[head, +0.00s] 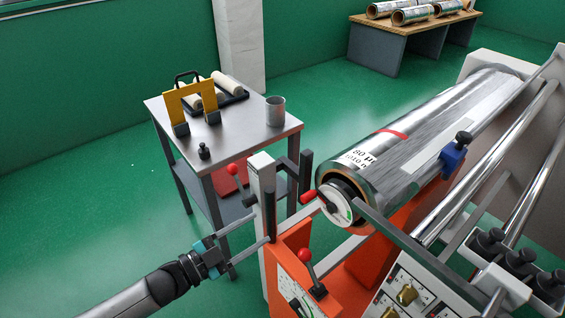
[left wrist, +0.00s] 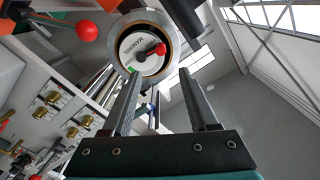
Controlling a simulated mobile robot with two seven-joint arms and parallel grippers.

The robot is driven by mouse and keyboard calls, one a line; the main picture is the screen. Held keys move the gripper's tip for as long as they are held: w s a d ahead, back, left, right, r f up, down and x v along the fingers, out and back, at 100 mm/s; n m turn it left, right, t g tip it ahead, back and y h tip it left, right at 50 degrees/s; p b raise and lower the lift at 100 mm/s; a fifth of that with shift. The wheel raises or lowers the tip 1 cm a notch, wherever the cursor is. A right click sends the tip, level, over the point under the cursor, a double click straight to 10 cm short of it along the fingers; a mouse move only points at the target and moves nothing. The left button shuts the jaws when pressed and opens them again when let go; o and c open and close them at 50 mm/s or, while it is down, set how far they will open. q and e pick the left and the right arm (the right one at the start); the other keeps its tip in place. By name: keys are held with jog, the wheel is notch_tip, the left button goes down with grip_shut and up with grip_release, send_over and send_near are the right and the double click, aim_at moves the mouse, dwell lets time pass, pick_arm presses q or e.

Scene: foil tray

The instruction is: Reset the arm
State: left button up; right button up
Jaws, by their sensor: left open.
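My left arm comes in from the lower left in the head view. Its gripper (head: 262,226) is open, with its two long fingers parallel and pointing toward the orange machine's pale post (head: 262,195). In the left wrist view the gripper (left wrist: 160,74) is apart and nothing is held between the fingers. Beyond them is the foil roll's end with a white dial and a red knob (left wrist: 156,49); the dial (head: 338,208) also shows in the head view. Whether the fingers touch the post cannot be told. My right gripper is not in view.
A red-balled lever (head: 304,255) stands on the orange machine near my left gripper. The foil roll (head: 420,130) lies along the machine. A grey cart (head: 245,125) holds a yellow bracket (head: 190,98) and a metal cup (head: 275,110). Green floor left of the cart is clear.

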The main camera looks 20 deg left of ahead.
pick_arm(q)
jog(key=s+a+f+n+g+y+b, duration=0.1)
jog(key=s+a+f+n+g+y, duration=0.2)
jog(key=f, duration=0.7)
jog(key=s+a+f+n+g+y+b, duration=0.1)
jog(key=s+f+n+y+b, duration=0.2)
jog(key=f, duration=0.7)
jog(key=s+a+f+n+g+y, duration=0.1)
jog(key=s+a+f+n+y, duration=0.3)
jog(key=f, duration=0.6)
jog(key=s+d+f+g+b, duration=0.1)
jog(key=s+d+f+g, duration=0.1)
jog(key=s, duration=0.6)
jog(key=s+d+f+n+g+b, duration=0.1)
jog(key=s+d+f+g, duration=0.1)
jog(key=s+f, duration=0.5)
jog(key=s+d+f+g, duration=0.3)
jog(key=s+f+g, duration=0.1)
jog(key=s, duration=0.7)
jog(key=shift+f+n+g+y+b, duration=0.3)
jog(key=shift+f+b, duration=0.1)
jog(key=shift+f, duration=0.3)
